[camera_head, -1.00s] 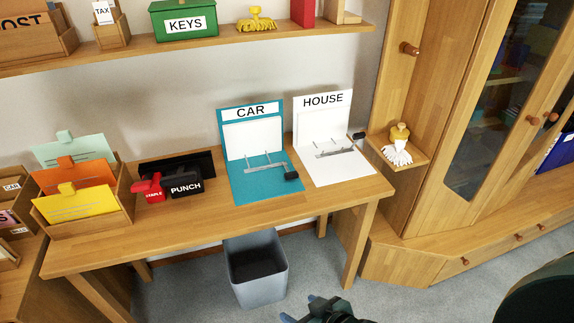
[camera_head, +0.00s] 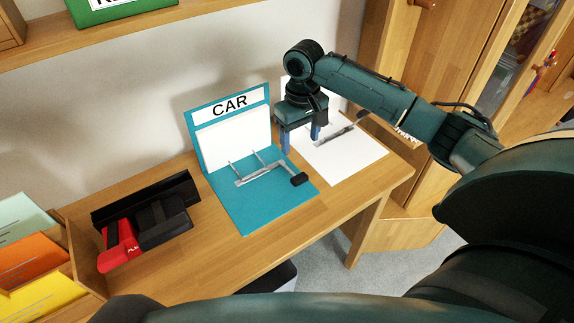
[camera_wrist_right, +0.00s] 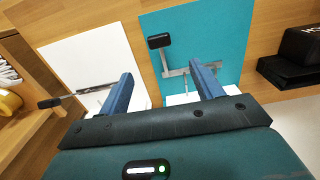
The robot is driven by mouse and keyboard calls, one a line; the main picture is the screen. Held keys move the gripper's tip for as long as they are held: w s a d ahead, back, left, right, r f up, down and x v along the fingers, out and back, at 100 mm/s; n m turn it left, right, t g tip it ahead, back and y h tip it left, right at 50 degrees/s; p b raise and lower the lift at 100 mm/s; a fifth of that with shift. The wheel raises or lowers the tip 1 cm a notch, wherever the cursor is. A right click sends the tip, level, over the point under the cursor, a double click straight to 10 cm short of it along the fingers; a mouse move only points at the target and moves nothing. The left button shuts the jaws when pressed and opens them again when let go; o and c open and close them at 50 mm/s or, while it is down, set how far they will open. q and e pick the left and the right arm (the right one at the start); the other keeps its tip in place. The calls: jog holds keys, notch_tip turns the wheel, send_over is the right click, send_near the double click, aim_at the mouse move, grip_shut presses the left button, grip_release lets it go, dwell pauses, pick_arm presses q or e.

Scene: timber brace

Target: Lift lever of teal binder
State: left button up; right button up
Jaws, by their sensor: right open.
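The teal binder (camera_head: 258,208), labelled CAR, lies open on the desk with its cover upright and white paper against it. Its metal lever (camera_head: 268,172) lies low over the teal base and ends in a black tip (camera_head: 299,180). The tip also shows in the right wrist view (camera_wrist_right: 158,41). My right gripper (camera_head: 300,138) is open and empty, pointing down above the gap between the teal and white binders, behind and apart from the black tip. In the wrist view its blue fingers (camera_wrist_right: 161,72) straddle the edge of the teal binder. My left gripper is not in view.
The white binder (camera_head: 345,155) lies open at the right, partly hidden by my right arm. A black punch (camera_head: 163,220) and a red stapler (camera_head: 118,245) sit left of the teal binder. Desk is clear in front. A shelf (camera_head: 120,37) runs above at the back left.

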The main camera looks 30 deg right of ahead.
aim_at(298, 175)
notch_tip(298, 175, down, 12)
jog(key=shift+s+b, duration=0.15)
jog(key=shift+b, duration=0.15)
jog(key=shift+f, duration=0.45)
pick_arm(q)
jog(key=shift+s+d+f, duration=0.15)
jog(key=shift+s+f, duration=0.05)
pick_arm(e)
jog(key=c, duration=1.4)
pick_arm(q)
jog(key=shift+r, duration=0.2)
pick_arm(e)
jog(key=shift+r, duration=0.2)
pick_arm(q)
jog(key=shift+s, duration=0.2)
pick_arm(e)
jog(key=shift+w+r, duration=0.2)
jog(key=shift+w, duration=0.1)
